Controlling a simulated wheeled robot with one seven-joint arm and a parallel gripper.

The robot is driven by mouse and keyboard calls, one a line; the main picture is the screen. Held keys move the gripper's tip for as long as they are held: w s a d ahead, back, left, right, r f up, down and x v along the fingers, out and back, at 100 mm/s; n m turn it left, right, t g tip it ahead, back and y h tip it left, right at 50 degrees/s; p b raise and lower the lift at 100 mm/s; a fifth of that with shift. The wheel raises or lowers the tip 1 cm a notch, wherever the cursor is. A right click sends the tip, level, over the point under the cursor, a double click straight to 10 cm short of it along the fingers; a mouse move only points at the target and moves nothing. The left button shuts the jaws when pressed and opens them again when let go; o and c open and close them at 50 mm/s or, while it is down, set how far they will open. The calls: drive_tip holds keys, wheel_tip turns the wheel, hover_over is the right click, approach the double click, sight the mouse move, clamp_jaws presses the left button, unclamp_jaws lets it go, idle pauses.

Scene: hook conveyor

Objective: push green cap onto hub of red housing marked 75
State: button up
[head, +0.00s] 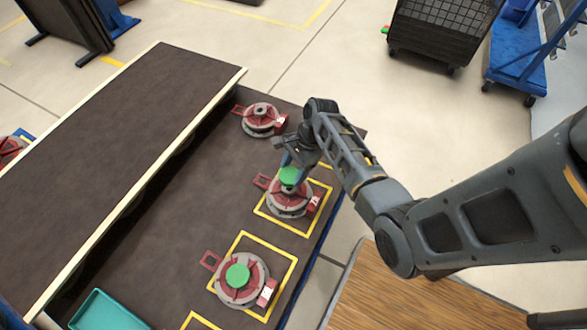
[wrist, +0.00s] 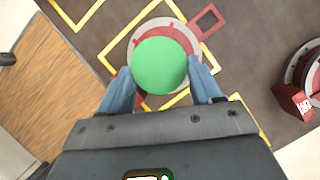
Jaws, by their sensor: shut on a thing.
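My gripper (head: 291,161) is shut on a green cap (head: 290,176), with a blue finger on each side of it. In the wrist view the cap (wrist: 160,65) fills the space between the fingertips and hides the hub below. Directly under it is a red housing on a grey round base (head: 290,201), the middle of three on the dark surface. I cannot tell whether the cap touches the hub or hovers just above. The housing's white label (head: 315,202) is too small to read, so I cannot tell which housing is marked 75.
A nearer red housing (head: 257,263) carries a green cap (head: 238,276). A farther housing (head: 261,118) shows a bare grey hub. Yellow outlines frame the nearer and middle housings. A teal tray (head: 103,312) lies at front left; a raised dark belt (head: 110,140) runs along the left.

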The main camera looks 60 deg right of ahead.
drive_tip(key=shift+f+b, duration=2.8)
drive_tip(key=shift+b, duration=0.35)
drive_tip(key=shift+f, duration=0.45)
drive_tip(key=o, duration=1.1)
drive_tip(key=p+v, duration=0.2)
drive_tip(key=v, duration=0.5)
drive_tip(key=shift+d+r, duration=0.1)
drive_tip(key=shift+r, duration=0.25)
